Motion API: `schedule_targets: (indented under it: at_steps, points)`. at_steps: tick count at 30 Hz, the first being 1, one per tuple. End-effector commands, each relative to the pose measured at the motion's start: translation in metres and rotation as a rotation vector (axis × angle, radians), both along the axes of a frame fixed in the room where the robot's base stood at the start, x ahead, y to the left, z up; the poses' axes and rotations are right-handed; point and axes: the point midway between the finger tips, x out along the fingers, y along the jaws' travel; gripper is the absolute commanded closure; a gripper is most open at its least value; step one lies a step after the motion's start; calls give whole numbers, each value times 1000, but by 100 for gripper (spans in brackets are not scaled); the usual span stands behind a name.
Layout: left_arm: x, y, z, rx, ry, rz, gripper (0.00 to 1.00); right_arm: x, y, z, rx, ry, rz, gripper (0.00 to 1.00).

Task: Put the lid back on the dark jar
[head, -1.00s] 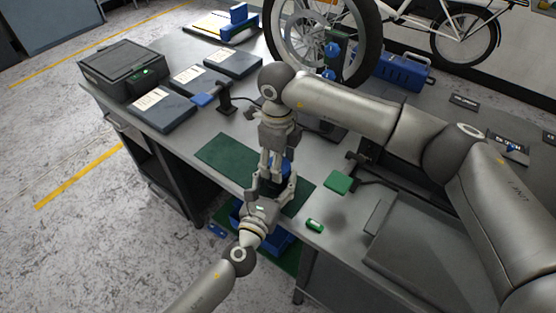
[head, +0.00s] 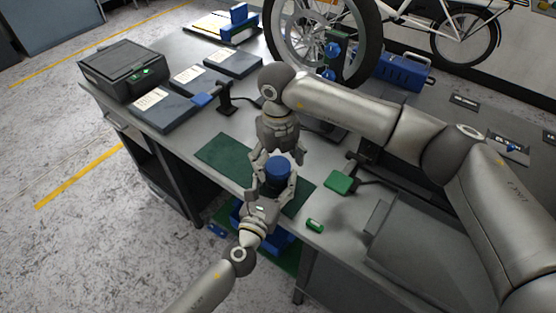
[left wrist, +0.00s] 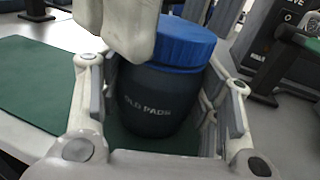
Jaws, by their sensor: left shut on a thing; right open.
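The dark jar (left wrist: 155,98), lettered "OLD PADS", stands upright over the green mat, with the blue lid (left wrist: 184,44) on its mouth. The lid looks about level, but whether it is fully seated I cannot tell. In the head view the lid (head: 278,167) shows above the jar. My left gripper (head: 273,189) is shut around the jar's body from the near side. My right gripper (head: 279,156) is open just above and behind the lid, its fingers spread to either side. One of its fingers hides part of the lid and jar's upper left in the left wrist view.
The green mat (head: 222,154) lies on the grey bench under the jar. A green pad (head: 339,182) and a small green item (head: 315,225) lie to the right. Blue bins sit below the bench edge.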

Motion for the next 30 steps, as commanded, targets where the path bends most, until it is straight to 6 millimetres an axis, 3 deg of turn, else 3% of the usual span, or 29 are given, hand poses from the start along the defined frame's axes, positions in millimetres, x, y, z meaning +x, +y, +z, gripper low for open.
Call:
schedule_targets:
  at_steps: [7, 21, 30]
  points:
    - [0, 0, -1, 0, 2, -1, 100, 1, 0, 15, 0, -2, 1, 22]
    - [0, 0, -1, 0, 2, -1, 100, 1, 0, 105, 0, -2, 0, 22]
    - [0, 0, -1, 0, 2, 0, 100, 0, 1, 120, 0, 1, 0, 22]
